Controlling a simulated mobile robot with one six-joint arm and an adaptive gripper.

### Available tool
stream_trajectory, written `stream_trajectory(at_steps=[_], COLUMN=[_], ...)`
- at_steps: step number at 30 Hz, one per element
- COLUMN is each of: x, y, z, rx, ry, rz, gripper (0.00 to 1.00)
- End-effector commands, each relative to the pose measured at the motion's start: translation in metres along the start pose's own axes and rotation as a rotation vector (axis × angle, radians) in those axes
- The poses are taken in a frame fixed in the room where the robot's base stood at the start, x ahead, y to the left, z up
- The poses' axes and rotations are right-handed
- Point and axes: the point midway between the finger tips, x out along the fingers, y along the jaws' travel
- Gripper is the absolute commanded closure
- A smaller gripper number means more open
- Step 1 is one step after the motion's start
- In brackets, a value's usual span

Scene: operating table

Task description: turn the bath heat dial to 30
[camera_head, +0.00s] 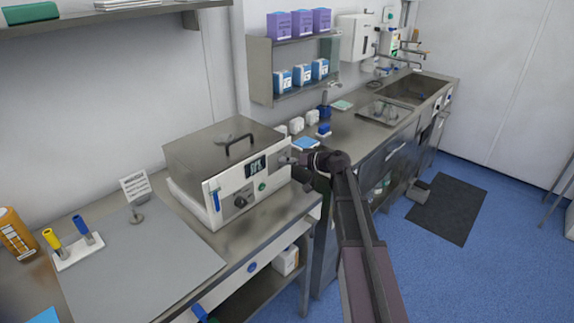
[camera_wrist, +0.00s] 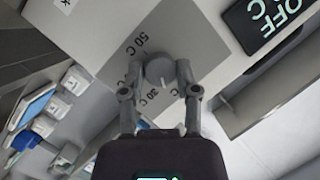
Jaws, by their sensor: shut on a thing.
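The bath (camera_head: 225,150) is a steel-lidded box with a pale front panel on the bench. Its heat dial (camera_wrist: 160,74) is a round grey knob with a pale mark, on a grey plate. Labels "50 C" and "30 C" show beside it, and another label is partly hidden by a finger. I cannot tell exactly which label the mark points at. My gripper (camera_wrist: 160,78) is shut on the dial, one finger on each side. In the head view my gripper (camera_head: 287,158) is at the panel's right end. The display (camera_wrist: 265,17) reads "OFF C".
A second dark knob (camera_head: 240,202) and a blue-handled lever (camera_head: 216,201) are on the same panel. A black lid handle (camera_head: 239,141) stands above. A shelf (camera_head: 262,75) hangs on the wall.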

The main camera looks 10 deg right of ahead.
Motion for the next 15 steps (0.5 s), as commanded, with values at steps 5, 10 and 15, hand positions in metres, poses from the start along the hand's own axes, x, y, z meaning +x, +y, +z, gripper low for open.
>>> stream_trajectory(at_steps=[5, 10, 15], x=[0.0013, 0.0014, 0.0014], y=[0.0044, 0.0043, 0.0039], z=[0.0017, 0.0021, 0.002], rx=[0.152, 0.284, 0.384], ry=[0.008, 0.015, 0.02], rz=[-0.064, -0.12, -0.162], gripper=[1.0, 1.0, 1.0])
